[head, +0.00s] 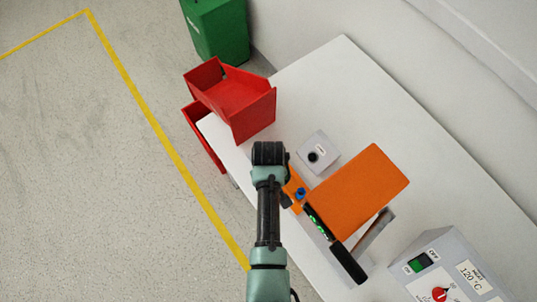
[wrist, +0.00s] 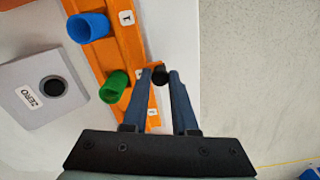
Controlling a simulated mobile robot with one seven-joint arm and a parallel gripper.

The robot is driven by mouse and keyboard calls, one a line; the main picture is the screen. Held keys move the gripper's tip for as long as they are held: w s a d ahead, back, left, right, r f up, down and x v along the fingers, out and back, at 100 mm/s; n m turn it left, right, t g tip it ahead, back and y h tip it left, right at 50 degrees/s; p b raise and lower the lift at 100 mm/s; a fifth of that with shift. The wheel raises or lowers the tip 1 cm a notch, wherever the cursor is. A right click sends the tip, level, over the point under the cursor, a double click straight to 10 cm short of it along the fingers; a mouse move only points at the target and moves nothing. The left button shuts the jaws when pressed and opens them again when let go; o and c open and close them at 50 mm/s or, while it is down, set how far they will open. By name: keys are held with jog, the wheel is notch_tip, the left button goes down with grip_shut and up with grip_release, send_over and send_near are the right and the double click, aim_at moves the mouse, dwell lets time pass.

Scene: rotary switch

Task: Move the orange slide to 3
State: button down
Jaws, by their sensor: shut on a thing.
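An orange strip (wrist: 122,45) runs down the wrist view with a blue knob (wrist: 88,27), a green knob (wrist: 115,86) and small white number labels, one reading 1. In the head view the strip (head: 294,186) and blue knob (head: 300,193) show just right of my arm. My fingertips are hidden there.
A large orange panel (head: 358,190) stands right of the strip. A grey box marked ZERO (wrist: 41,88) sits beside it. Red bins (head: 240,100) are at the table's far left end. A control box (head: 445,272) with switch and red dial is at lower right.

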jog(key=s+d+p, duration=0.2)
jog(key=s, duration=0.1)
jog(key=shift+s+d+r, duration=0.1)
jog(key=shift+s+d, duration=0.1)
jog(key=shift+s, duration=0.05)
jog(key=shift+s+d, duration=0.15)
jog(key=shift+d, duration=0.05)
jog(key=c, duration=1)
grip_release()
notch_tip(320, 180, up, 13)
jog(key=shift+f, duration=0.1)
